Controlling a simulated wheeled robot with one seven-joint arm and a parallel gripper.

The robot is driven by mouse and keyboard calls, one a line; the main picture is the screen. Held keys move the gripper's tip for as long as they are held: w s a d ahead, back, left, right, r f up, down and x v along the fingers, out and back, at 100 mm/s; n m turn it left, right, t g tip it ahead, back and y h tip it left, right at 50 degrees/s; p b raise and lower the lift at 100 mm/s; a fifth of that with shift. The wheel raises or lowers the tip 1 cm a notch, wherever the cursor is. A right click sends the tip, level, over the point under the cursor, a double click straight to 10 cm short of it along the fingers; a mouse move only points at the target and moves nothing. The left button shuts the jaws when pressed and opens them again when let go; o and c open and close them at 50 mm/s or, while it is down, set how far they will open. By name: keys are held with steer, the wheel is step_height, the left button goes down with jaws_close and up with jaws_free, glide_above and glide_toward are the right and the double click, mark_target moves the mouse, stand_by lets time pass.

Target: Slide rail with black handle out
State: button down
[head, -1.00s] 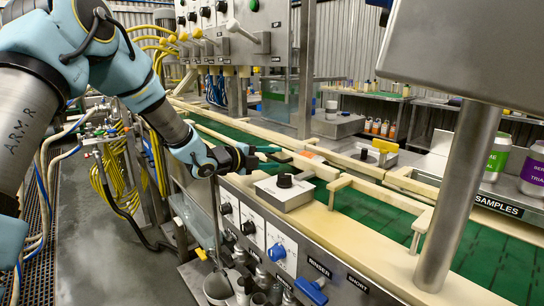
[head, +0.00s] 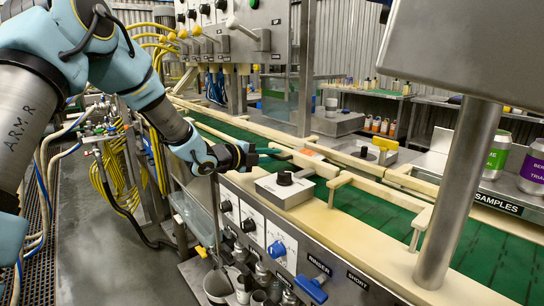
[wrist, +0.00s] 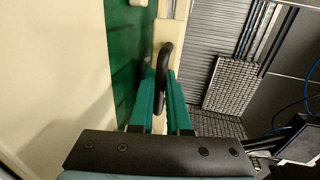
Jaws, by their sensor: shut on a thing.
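The black handle (wrist: 163,66) shows in the wrist view as a dark loop on the end of a cream rail (wrist: 168,30). My gripper (wrist: 158,80) has its green fingers on either side of the handle, shut on it. In the head view my gripper (head: 274,153) is at the near end of the cream rail (head: 318,166), over the green conveyor. The handle is mostly hidden there by the fingers and wrist.
A control box with a black knob (head: 285,187) sits just right of my gripper. A cream guide bracket (head: 385,193) spans the green belt (head: 365,215). A metal post (head: 460,200) stands at the right. Yellow hoses (head: 120,180) hang at the left.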

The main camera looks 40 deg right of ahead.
stand_by(0.8)
steer(key=shift+w+a+f+b, duration=0.15)
steer(key=shift+a+b, duration=0.8)
steer(key=shift+a, duration=1.5)
steer(key=c, duration=0.9)
jaws_free()
steer(key=shift+a, duration=0.1)
steer(key=b+v, duration=0.2)
steer(key=v, duration=0.8)
steer(key=shift+a+r+b, duration=0.25)
steer(key=shift+a+b, duration=0.05)
steer(key=shift+a, duration=0.05)
